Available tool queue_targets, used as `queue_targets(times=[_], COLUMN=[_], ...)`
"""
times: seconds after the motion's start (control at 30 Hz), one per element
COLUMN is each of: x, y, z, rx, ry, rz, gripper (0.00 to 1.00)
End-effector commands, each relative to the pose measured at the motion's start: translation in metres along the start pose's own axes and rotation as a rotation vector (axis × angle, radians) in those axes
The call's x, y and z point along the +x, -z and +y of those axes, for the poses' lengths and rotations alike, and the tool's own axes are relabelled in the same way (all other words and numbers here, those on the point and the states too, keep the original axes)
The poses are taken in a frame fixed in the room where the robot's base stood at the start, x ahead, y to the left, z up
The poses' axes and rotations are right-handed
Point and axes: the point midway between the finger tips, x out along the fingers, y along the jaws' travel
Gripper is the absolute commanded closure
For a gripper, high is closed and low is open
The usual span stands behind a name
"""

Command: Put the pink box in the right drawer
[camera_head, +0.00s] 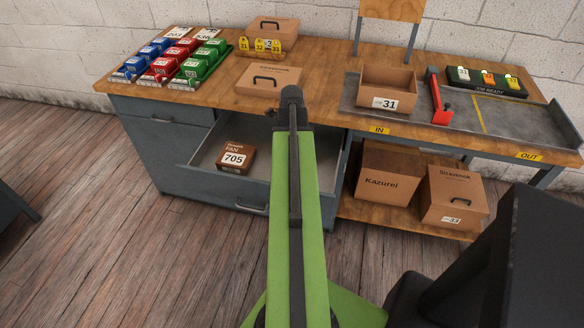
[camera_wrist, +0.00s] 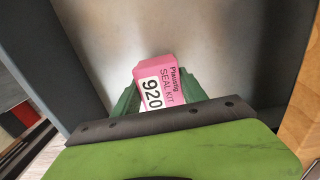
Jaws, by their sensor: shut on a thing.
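The pink box (camera_wrist: 153,84), labelled "SEAL KIT 920", is between the green fingers of my gripper (camera_wrist: 160,98) in the wrist view. My gripper is shut on it. Behind the box is a pale grey surface with darker walls at both sides, which looks like the inside of a drawer. In the head view my green arm hides the gripper and the pink box. An open grey drawer (camera_head: 203,158) lies to the left of and behind my arm. A brown box marked 705 (camera_head: 236,157) sits in it.
A closed drawer (camera_head: 165,118) is in the bench's left part. The wooden top (camera_head: 330,72) holds coloured bins (camera_head: 170,60), cardboard boxes (camera_head: 268,78), an open box marked 31 (camera_head: 387,88) and a red tool (camera_head: 437,97). Two cartons (camera_head: 385,182) stand on the lower shelf.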

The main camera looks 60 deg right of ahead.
Motion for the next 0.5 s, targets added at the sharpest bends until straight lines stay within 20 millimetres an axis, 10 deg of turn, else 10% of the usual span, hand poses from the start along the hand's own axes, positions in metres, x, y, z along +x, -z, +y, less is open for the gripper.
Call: queue_targets(times=[0.5], x=[0.041], y=[0.0], z=[0.0], rx=[0.001], ry=[0.0], rz=[0.0], gripper=[0.9])
